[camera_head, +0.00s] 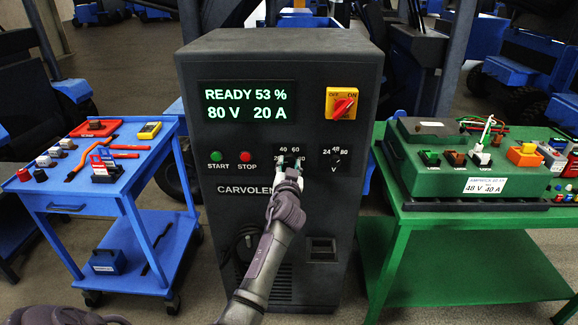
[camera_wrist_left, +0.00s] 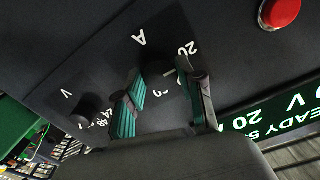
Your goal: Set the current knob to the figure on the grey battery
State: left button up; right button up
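The charger (camera_head: 232,150) stands in the middle; its display (camera_head: 246,104) reads READY 53 %, 80 V 20 A. The current panel, marked A (camera_wrist_left: 138,38) in the left wrist view, is partly covered by my left gripper (camera_head: 289,167). In the left wrist view the fingers (camera_wrist_left: 160,95), with teal pads, are apart at the dark current knob; its pointer is hard to make out, and I cannot tell whether they touch it. My right gripper is out of view.
The voltage knob (camera_head: 334,158) is just right of the gripper and also shows in the left wrist view (camera_wrist_left: 85,110). START (camera_head: 216,156) and STOP (camera_head: 245,156) buttons are to the left. A red switch (camera_head: 343,104) is above. A blue cart (camera_head: 150,190) with tools stands left.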

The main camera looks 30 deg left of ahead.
pick_arm(q)
jog(key=c, duration=0.3)
jog(key=m, duration=0.4)
jog(key=shift+m, duration=0.3)
jog(key=m, duration=0.2)
jog(key=shift+m+p, duration=0.3)
jog(key=shift+m, duration=0.1)
jog(key=m, duration=0.4)
jog(key=shift+p, duration=0.4)
jog(key=shift+m, duration=0.3)
jog(key=shift+f, duration=0.1)
jog(key=o, duration=1.1)
